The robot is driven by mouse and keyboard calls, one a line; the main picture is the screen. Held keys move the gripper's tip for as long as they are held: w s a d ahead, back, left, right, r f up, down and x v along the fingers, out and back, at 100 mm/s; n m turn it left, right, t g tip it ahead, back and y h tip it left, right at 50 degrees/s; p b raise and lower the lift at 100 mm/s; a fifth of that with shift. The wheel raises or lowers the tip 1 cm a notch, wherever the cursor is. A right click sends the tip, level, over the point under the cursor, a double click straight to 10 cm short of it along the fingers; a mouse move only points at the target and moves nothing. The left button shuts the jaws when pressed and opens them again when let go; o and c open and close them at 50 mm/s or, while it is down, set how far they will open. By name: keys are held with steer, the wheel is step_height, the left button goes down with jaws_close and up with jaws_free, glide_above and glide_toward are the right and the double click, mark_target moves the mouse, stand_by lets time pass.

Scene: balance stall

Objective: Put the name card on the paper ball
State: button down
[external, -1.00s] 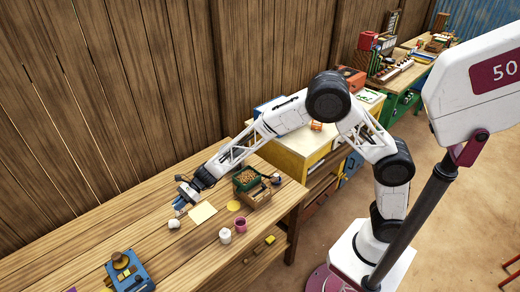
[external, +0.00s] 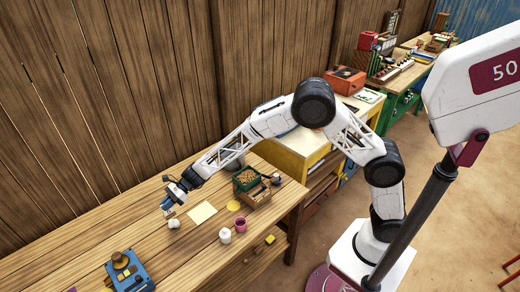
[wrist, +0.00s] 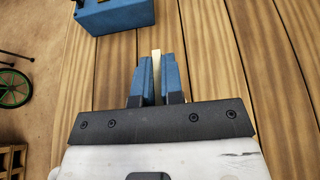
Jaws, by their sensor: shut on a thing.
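My gripper (external: 167,208) has blue fingers and is above the wooden table, close to the white paper ball (external: 174,223). In the wrist view its two fingers are shut on a thin cream piece, seen edge-on, which looks like the name card (wrist: 155,63). The card sticks out a little past the fingertips. In the external view the card is too small to make out clearly. The paper ball lies on the table just below and right of the fingertips; I cannot tell the exact gap. The ball does not show in the wrist view.
A pale yellow sheet (external: 202,213) lies right of the ball. A blue device (external: 128,272) stands at the front left. Bare table lies between.

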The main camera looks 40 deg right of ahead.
mark_target(169, 214)
steer(key=shift+f, duration=1.6)
steer(key=shift+f, duration=0.1)
steer(key=c, duration=1.3)
jaws_free()
steer(key=shift+o, duration=0.2)
steer(key=v, duration=1.2)
